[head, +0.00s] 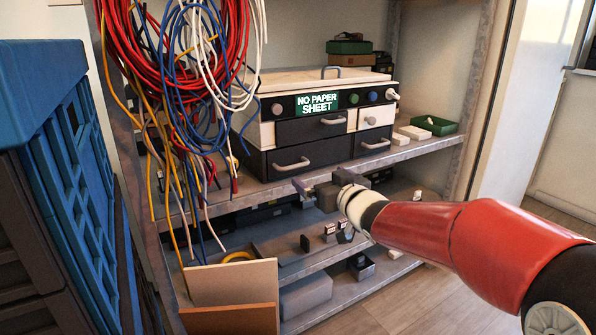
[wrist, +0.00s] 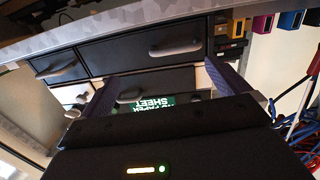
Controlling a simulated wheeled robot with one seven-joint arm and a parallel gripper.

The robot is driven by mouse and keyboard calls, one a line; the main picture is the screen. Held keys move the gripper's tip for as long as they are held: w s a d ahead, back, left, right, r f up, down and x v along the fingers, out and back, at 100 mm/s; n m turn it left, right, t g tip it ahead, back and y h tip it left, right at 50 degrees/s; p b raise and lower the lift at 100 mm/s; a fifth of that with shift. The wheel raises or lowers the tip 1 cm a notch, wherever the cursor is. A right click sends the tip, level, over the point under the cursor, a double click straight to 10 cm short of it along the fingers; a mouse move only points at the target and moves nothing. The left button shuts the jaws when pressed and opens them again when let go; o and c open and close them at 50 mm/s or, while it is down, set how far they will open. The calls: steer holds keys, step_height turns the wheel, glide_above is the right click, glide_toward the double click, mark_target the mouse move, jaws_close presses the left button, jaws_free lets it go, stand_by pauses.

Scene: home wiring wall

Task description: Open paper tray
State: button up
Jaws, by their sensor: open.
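The printer (head: 262,128) is a white and black box with a lit "NO PAPER SHEET" sign (head: 317,103), standing on a shelf. Its wide lower-left drawer (head: 272,167) has a grey handle (head: 292,164) and looks shut; it also shows in the tilted, roughly upside-down wrist view (wrist: 140,50). A smaller drawer (head: 308,130) above and another at lower right (head: 373,142) look shut too. Which one is the paper tray is not labelled. My gripper (head: 311,187) is open and empty, in front of and a little below the wide drawer, apart from its handle. Its fingers (wrist: 161,76) show in the wrist view.
Red, blue, white and yellow cables (head: 185,60) hang left of the printer. A blue crate (head: 65,160) stands at far left. Small items and a tan box (head: 232,284) are on the lower shelves. A green tray (head: 433,124) sits right of the printer. Floor is clear at lower right.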

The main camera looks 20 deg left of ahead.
mark_target(297, 167)
steer(key=shift+n+g+y, duration=0.4)
steer(key=shift+y, duration=0.3)
steer(key=x, duration=0.5)
steer(key=s+a+x, duration=0.1)
steer(key=x, duration=0.2)
steer(key=shift+a+f, duration=0.15)
steer(key=shift+a, duration=0.05)
steer(key=shift+w+a+p, duration=0.3)
steer(key=shift+w+a, duration=0.2)
